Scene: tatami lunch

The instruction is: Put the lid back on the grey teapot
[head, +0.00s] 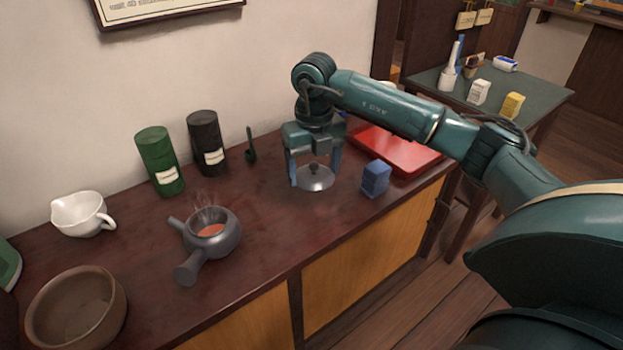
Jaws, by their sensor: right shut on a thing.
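The grey teapot (226,240) stands open on the dark wooden counter, with steam rising and reddish-brown liquid inside. Its side handle points to the front left and its spout to the back left. My right gripper (314,172) points down over the counter, to the right of the teapot. I cannot tell whether the lid touches the counter. My left gripper is not in view.
Green (161,165) and black (206,140) canisters and a small dark green scoop (251,147) stand behind. A white pitcher (80,213) and brown bowl (77,312) are left. A blue box (376,178) and red tray (420,157) are right. Counter between teapot and lid is clear.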

